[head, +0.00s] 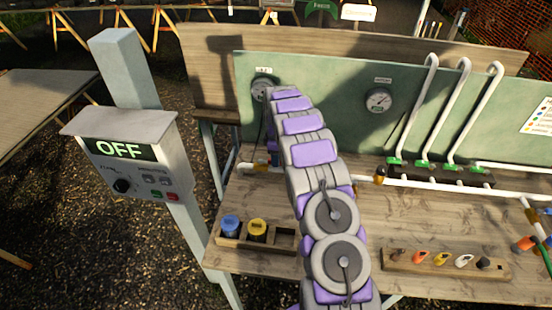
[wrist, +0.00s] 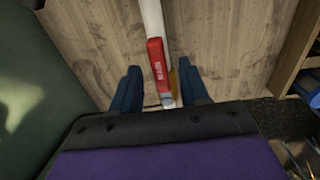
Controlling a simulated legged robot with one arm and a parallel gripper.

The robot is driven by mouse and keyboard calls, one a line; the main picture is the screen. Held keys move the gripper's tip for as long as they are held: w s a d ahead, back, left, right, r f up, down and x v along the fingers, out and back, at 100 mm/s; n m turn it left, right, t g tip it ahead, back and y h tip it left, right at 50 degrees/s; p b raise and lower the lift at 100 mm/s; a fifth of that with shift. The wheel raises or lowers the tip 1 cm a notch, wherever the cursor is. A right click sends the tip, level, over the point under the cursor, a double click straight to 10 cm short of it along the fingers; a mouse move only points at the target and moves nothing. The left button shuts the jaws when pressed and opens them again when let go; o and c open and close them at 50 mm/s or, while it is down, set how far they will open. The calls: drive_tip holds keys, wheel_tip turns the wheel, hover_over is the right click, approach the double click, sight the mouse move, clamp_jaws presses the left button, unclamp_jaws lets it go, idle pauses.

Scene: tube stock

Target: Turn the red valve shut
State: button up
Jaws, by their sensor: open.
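The red valve handle (wrist: 157,66) shows in the wrist view, with white lettering on it. It lies roughly along the white pipe (wrist: 152,18), with a bit of brass body (wrist: 173,82) beside it. My gripper (wrist: 160,72) is open, one blue finger on each side of the handle, with a visible gap to both. The depth between fingers and handle is hard to tell. In the head view my arm hides the red handle; a brass fitting (head: 273,170) shows just left of the arm.
A grey control box reading OFF (head: 120,150) stands on a post at left. The wooden bench (head: 375,220) carries a holder with blue and yellow caps (head: 243,230), a rack of coloured pieces (head: 446,262) and white pipes (head: 465,190). A green panel with a gauge (head: 378,100) stands behind.

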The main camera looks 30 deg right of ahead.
drive_tip(key=shift+d+f, duration=0.15)
drive_tip(key=shift+f, duration=0.25)
drive_tip(key=shift+c, duration=0.2)
clamp_jaws()
